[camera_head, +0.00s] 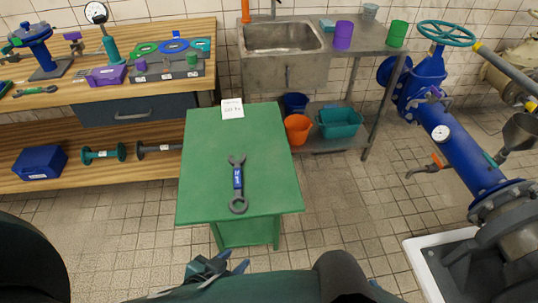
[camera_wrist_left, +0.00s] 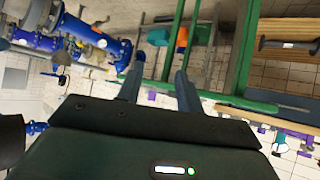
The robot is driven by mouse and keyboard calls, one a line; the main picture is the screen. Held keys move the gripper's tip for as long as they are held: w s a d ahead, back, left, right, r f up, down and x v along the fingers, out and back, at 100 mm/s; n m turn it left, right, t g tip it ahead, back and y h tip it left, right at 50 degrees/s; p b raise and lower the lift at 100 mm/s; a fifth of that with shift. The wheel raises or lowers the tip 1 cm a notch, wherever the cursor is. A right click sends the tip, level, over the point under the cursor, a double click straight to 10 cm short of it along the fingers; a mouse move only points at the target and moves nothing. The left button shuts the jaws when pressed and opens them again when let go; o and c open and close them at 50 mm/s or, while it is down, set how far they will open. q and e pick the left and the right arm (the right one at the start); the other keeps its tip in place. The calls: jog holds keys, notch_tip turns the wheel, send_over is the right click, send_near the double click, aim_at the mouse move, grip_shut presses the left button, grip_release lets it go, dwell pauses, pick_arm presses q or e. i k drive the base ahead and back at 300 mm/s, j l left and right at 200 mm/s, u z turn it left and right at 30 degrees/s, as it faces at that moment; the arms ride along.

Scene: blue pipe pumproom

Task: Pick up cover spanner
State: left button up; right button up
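The cover spanner (camera_head: 238,183) lies flat on the small green table (camera_head: 199,165). It is dark grey with a blue labelled handle, its open jaw towards the back and its ring end towards the front. My left gripper (camera_head: 222,264) is low in front of the table's front edge, apart from the spanner. In the left wrist view its two fingers (camera_wrist_left: 160,86) are apart with nothing between them. The spanner does not show in the left wrist view; the green table frame (camera_wrist_left: 246,50) does. My right gripper is not in view.
A white label card (camera_head: 232,108) stands at the table's back edge. A wooden workbench (camera_head: 170,100) with tools is on the left, a steel sink (camera_head: 284,38) behind. Orange (camera_head: 297,129) and teal (camera_head: 340,123) containers sit under it. Blue pipework (camera_head: 462,160) is on the right. The tabletop around the spanner is clear.

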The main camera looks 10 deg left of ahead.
aim_at(238, 184)
jog(key=u, duration=0.7)
